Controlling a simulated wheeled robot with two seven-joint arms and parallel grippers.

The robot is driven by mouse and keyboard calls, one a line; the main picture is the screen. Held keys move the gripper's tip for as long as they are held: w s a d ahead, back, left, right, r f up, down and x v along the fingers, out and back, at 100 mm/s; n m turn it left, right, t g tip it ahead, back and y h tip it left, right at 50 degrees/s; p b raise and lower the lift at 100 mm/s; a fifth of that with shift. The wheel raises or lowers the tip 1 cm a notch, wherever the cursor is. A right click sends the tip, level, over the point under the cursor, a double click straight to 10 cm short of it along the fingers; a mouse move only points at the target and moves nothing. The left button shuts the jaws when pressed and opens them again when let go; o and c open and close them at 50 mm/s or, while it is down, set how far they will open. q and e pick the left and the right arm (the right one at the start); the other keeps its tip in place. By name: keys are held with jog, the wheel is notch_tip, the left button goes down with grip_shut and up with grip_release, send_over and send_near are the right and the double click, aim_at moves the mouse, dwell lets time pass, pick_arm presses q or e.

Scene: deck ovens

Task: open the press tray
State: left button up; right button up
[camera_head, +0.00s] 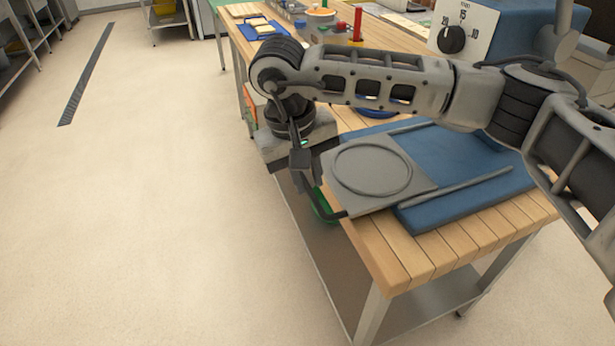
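The press tray (414,176) is a flat grey plate with a round ring mark. It lies on a blue base (452,150) between two grey rails, and its left end reaches the table's left edge. A dark bar handle (330,207) joins the tray's near left corner and runs up towards my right gripper. My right gripper (300,160) points down at the handle, just left of the tray. Its fingers are small and dark against the handle, so I cannot tell whether they are closed on it. My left gripper is out of view.
The blue machine with a white dial panel (468,22) stands at the back right. The wooden table (420,255) also carries a red pepper mill (357,24) and a blue board (262,30) farther back. Open floor (150,210) lies to the left.

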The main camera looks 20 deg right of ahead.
notch_tip(320, 180, up, 15)
jog(key=a, duration=0.2)
jog(key=shift+s+a+b, duration=0.15)
jog(key=shift+a+b, duration=0.15)
jog(key=shift+a, duration=0.1)
